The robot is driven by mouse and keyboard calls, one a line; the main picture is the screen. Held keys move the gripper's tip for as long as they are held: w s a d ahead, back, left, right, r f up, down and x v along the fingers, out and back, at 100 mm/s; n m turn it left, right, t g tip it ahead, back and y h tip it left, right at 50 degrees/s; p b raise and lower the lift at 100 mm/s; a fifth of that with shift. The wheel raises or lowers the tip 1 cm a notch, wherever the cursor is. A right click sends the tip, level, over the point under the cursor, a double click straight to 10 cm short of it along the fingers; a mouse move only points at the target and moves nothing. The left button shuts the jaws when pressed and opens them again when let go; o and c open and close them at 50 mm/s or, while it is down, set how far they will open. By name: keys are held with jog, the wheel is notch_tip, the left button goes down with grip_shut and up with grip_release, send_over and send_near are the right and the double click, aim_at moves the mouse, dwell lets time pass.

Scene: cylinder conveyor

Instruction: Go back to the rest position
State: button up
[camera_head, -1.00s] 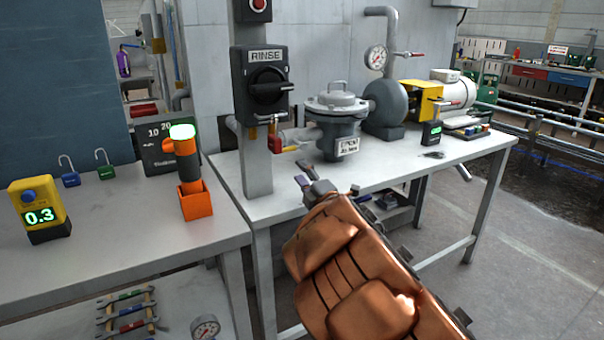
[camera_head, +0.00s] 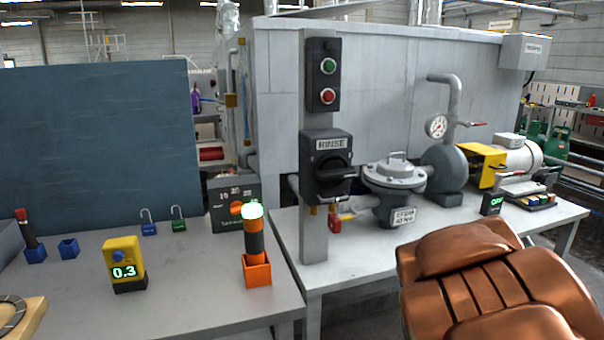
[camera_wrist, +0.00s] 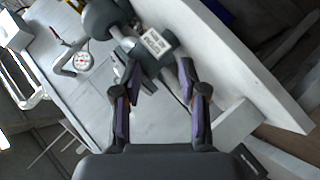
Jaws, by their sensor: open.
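My gripper (camera_wrist: 158,85) is open and empty in the wrist view, its two purple-padded fingers spread apart. Beyond the fingertips lie the light tabletop and the grey strainer housing (camera_wrist: 128,38) with a white label. In the head view only my copper-coloured arm shows at the lower right, and my gripper is out of sight there. The same grey housing (camera_head: 395,178) stands on the right table, behind and left of my arm.
The RINSE rotary switch (camera_head: 327,165) is on a post left of the housing. The left table (camera_head: 190,290) holds a yellow meter (camera_head: 124,265), an orange holder (camera_head: 257,272) with a lit cylinder, and padlocks. A pump (camera_head: 446,172) stands to the right.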

jog(key=s+a+r+m+g+y+p, duration=0.1)
jog(key=s+a+g+p, duration=0.3)
jog(key=s, duration=0.9)
jog(key=s+a+r+m+g+y+p, duration=0.2)
jog(key=s+a+r+m+g+p, duration=0.1)
jog(key=s, duration=1.1)
jog(key=s+a+r+m+g+y+p, duration=0.1)
jog(key=s+a+g+p, duration=0.4)
jog(key=s, duration=0.9)
jog(key=shift+s+r+m+g+y+p, duration=0.15)
jog(key=shift+r+m+g+y+p, duration=0.15)
jog(key=shift+r+m+g+p, duration=0.75)
jog(key=shift+f, duration=0.25)
